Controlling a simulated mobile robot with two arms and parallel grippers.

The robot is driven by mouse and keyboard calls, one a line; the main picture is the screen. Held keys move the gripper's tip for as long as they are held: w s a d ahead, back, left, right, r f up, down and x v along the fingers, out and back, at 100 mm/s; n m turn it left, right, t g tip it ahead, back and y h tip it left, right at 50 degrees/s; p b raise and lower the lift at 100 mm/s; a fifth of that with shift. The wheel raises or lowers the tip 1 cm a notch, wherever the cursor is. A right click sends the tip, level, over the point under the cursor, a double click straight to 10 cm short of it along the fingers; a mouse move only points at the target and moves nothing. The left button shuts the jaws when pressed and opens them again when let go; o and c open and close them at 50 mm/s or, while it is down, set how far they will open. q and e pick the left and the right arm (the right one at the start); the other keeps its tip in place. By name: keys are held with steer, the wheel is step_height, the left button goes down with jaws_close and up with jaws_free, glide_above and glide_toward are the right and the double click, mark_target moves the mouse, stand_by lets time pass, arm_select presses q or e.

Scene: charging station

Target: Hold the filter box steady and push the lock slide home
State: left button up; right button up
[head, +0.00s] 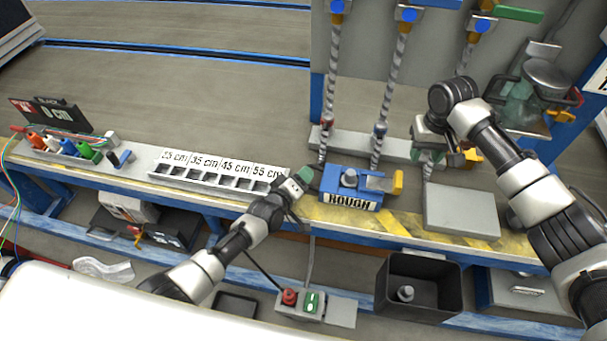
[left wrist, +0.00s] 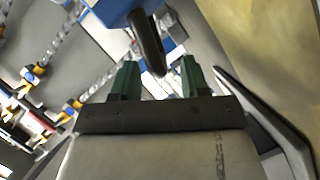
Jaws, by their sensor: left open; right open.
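The filter box (head: 337,181) is blue and marked ROUGH. It sits on the bench near its yellow-striped front edge, with a grey round knob on top. A tan plate with a yellow end (head: 384,183), perhaps the lock slide, is at its right side. My left gripper (head: 305,178) is open just left of the box. In the left wrist view its green fingertips (left wrist: 160,80) stand apart, with a dark rod (left wrist: 148,42) under the blue box (left wrist: 108,10) reaching between them; contact is unclear. My right gripper (head: 430,157) points down behind and right of the box; its fingertips are hard to see.
A grey block (head: 461,210) lies right of the box. A labelled slotted rack (head: 215,176) stands to the left. Twisted hoses (head: 392,85) hang behind over a grey rail. A black bin (head: 420,285) and a red-green button box (head: 300,303) are below the bench front.

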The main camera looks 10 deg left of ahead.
arm_select(q)
steer(key=shift+x, duration=1)
jaws_close()
arm_select(e)
steer(key=shift+f, duration=0.1)
steer(key=shift+c, duration=1.2)
steer(key=shift+a+f, duration=0.15)
steer(key=shift+f, duration=0.15)
steer(key=shift+c, duration=1.1)
steer(key=shift+s+a+f+m+t, duration=0.1)
steer(key=shift+f+m+t, duration=0.05)
steer(key=shift+f+t, duration=0.3)
steer(key=shift+s+a+f+m+t, duration=0.15)
steer(key=shift+f+t, duration=0.1)
steer(key=shift+f, duration=0.3)
jaws_close()
steer(key=shift+m+t, duration=0.5)
steer(key=shift+t, duration=0.2)
steer(key=shift+s+d+f+x, duration=0.15)
steer(key=shift+s+x, duration=0.2)
steer(key=shift+x, duration=1.25)
steer(key=shift+s+d+f+x, duration=0.1)
steer(key=shift+s+x, duration=0.25)
steer(key=shift+x, duration=1.25)
steer(key=shift+s+d+x, duration=0.15)
steer(key=shift+s+x, duration=0.2)
steer(key=shift+x, duration=1.25)
arm_select(q)
steer(key=shift+s+a+f, duration=0.1)
